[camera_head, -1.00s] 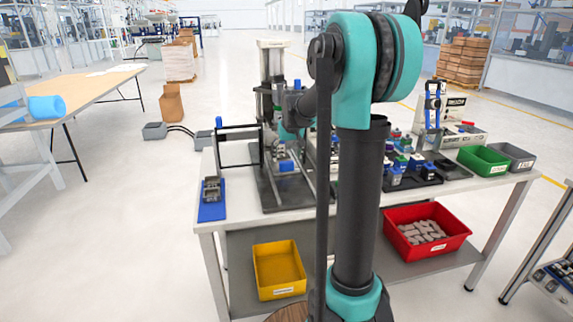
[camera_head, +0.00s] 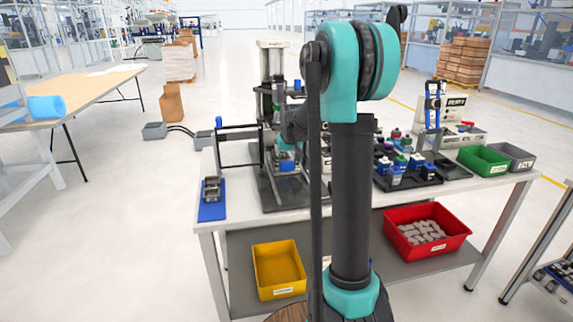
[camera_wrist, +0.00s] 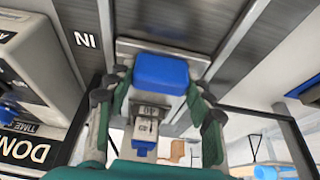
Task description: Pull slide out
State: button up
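The slide of the press fixture has a blue block (camera_wrist: 160,75) at its end, on a grey metal plate. In the head view the blue block (camera_head: 288,165) shows low in the fixture, between the rails of the dark base plate. My gripper (camera_wrist: 158,92) has its two green-padded fingers spread, one on each side of the block, close to its sides. I cannot tell whether the pads touch it. In the head view my arm hides most of my gripper.
The tall metal press (camera_head: 272,85) stands behind the slide on the white table (camera_head: 240,204). A blue holder (camera_head: 212,200) lies at the table's left end. A dark tray (camera_head: 410,178) of small parts is to the right. Yellow (camera_head: 278,270) and red (camera_head: 392,240) bins are on the shelf below.

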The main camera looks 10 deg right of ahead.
grip_shut()
jog(key=s, duration=1.9)
jog(key=shift+s, duration=0.15)
jog(key=shift+s+f, duration=0.1)
jog(key=o, duration=0.8)
grip_release()
jog(key=shift+r, duration=0.2)
jog(key=v, duration=1.1)
jog(key=shift+s+r, duration=0.25)
jog(key=shift+r, duration=0.1)
